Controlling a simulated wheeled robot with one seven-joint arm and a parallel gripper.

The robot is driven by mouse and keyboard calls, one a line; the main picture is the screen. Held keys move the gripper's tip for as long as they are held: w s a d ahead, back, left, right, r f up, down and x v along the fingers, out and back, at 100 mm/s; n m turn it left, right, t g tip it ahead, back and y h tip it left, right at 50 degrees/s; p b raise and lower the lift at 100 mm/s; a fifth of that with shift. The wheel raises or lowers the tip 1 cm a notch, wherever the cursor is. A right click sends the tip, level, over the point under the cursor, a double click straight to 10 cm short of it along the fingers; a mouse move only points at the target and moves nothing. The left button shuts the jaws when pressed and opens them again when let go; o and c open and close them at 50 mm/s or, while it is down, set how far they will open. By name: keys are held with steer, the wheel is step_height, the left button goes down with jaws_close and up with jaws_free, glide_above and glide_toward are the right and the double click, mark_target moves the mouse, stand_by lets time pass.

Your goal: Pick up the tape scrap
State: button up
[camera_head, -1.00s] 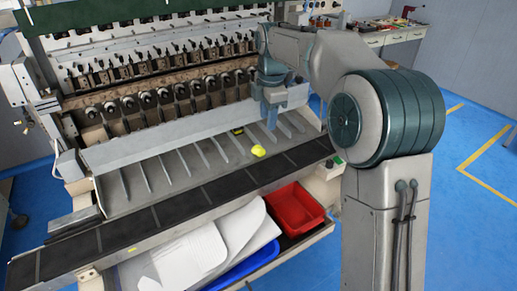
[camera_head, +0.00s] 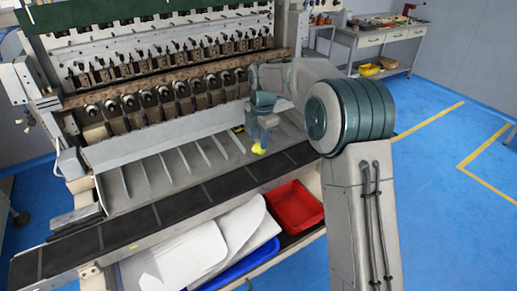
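A small crumpled yellow lump (camera_head: 258,150), which looks like the tape scrap, lies at the front of the machine's sloping grey tray (camera_head: 140,190), by the edge of the dark strip. My gripper (camera_head: 262,140) points down just above and behind the lump. Its fingertips look close to the lump or at it. I cannot tell whether they touch it, or whether the fingers are open or shut. The picture is too small there.
Thin upright dividers (camera_head: 168,166) split the tray. A black and yellow item (camera_head: 238,129) lies left of my gripper. A dark belt-like strip (camera_head: 180,204) runs in front. Below are a red bin (camera_head: 294,206) and white sheets in a blue tray (camera_head: 245,266).

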mark_target(259, 146)
steer(key=shift+w+f, duration=0.15)
steer(key=shift+f, duration=0.85)
steer(key=shift+w+f, duration=0.1)
steer(key=shift+f, duration=0.85)
steer(key=c, duration=0.6)
steer(key=shift+r, duration=0.2)
